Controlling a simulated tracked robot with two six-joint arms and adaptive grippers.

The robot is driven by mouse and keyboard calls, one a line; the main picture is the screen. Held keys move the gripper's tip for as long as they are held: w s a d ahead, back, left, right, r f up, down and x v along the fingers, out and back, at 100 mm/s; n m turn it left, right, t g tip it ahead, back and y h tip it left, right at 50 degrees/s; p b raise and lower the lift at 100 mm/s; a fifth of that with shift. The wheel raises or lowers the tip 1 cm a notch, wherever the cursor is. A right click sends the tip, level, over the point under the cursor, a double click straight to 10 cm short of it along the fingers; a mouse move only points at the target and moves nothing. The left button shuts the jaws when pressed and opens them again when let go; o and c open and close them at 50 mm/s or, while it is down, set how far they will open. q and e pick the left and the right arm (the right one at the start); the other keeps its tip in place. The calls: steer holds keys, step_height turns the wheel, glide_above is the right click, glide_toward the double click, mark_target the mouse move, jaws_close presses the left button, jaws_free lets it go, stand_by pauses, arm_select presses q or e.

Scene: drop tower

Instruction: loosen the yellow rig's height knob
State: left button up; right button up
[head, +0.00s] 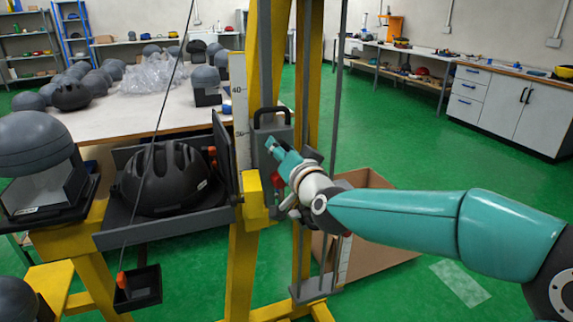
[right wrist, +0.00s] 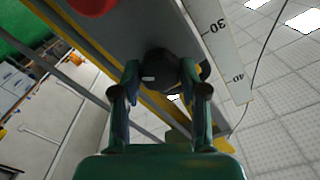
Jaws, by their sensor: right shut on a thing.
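The yellow rig (head: 242,275) stands in the middle of the head view, with a grey carriage and handle (head: 272,112) beside a white height scale (head: 239,95). My right gripper (head: 274,148) reaches in from the right, against the carriage. In the right wrist view, a black height knob (right wrist: 160,66) with a white mark sits between the two fingers of my right gripper (right wrist: 160,80), which are shut on it. In the head view the gripper hides the knob. My left gripper is not in view.
A black helmet (head: 165,175) lies in the grey tray (head: 160,229) left of the rig. A cardboard box (head: 380,255) stands on the floor behind my right arm. A table (head: 125,118) with several helmet shapes is at the back left. Green floor is free at right.

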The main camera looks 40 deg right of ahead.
steer(key=shift+s+d+f+m+b, duration=0.15)
steer(key=shift+m+b, duration=1.7)
steer(key=shift+m, duration=1)
steer(key=shift+w+d+m+b, duration=0.1)
steer(key=shift+m+b, duration=1.75)
steer(key=shift+m, duration=1)
steer(key=o, duration=1.1)
